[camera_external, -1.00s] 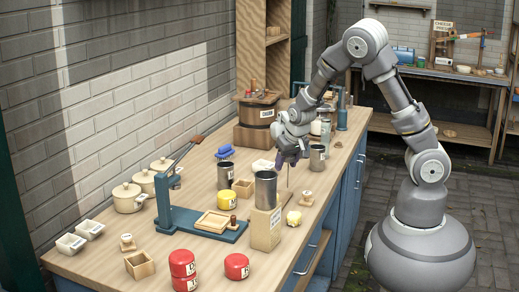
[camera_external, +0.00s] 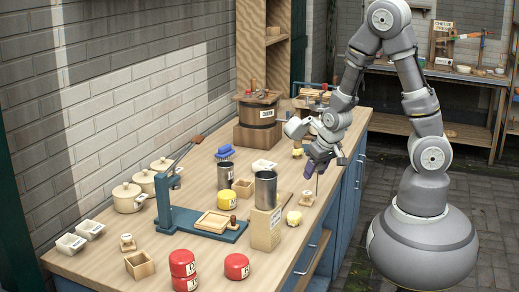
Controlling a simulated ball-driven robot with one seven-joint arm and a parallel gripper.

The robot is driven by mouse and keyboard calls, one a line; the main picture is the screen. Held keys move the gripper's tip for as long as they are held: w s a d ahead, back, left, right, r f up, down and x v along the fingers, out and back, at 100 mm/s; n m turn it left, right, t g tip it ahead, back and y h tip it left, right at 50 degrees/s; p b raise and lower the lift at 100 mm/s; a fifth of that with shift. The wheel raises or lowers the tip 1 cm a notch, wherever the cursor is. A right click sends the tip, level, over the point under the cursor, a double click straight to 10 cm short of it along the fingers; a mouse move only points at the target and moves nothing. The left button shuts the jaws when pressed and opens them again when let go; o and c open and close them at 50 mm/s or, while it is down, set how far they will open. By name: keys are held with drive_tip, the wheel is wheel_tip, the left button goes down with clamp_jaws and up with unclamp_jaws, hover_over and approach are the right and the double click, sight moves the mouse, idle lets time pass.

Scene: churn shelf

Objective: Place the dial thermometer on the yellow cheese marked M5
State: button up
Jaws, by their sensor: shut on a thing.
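My gripper (camera_external: 315,167) is shut, high over the right part of the bench. A thin dark stem (camera_external: 317,186) hangs down from it, which fits the dial thermometer; the dial is hidden by the fingers or too small to tell. A yellow cheese (camera_external: 227,200) with a white label stands mid-bench, left of the tall metal can; its marking is too small to read. Smaller pale yellow pieces lie near the right edge (camera_external: 294,218) and farther back (camera_external: 297,153). The stem is apart from the cheeses, above and to the right of the labelled one.
A blue press (camera_external: 190,215) with a raised lever is to the left. Red cheeses (camera_external: 237,266) lie in front. A small wooden stamp (camera_external: 307,198) is below the stem.

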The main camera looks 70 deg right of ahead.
drive_tip(key=w+a+r+n+g+y+p, duration=0.1)
drive_tip(key=w+a+r+n+y, duration=0.2)
drive_tip(key=w+n, duration=0.4)
drive_tip(key=w+a+r+n+y+p, duration=0.1)
drive_tip(key=w+a+n+y+p, duration=0.15)
drive_tip(key=w+a+n, duration=0.55)
drive_tip(key=shift+n, duration=0.9)
drive_tip(key=w+d+f+b, duration=0.1)
drive_tip(key=w, duration=0.3)
drive_tip(key=w+d+f+b, duration=0.1)
drive_tip(key=w+f, duration=0.1)
drive_tip(key=w, duration=0.3)
drive_tip(key=w+d+f+b, duration=0.1)
drive_tip(key=w+f, duration=0.1)
drive_tip(key=w, duration=0.2)
drive_tip(key=shift+w+b, duration=0.15)
drive_tip(key=shift+b, duration=0.25)
drive_tip(key=shift+r, duration=0.2)
drive_tip(key=shift+f, duration=0.15)
drive_tip(key=o, duration=1)
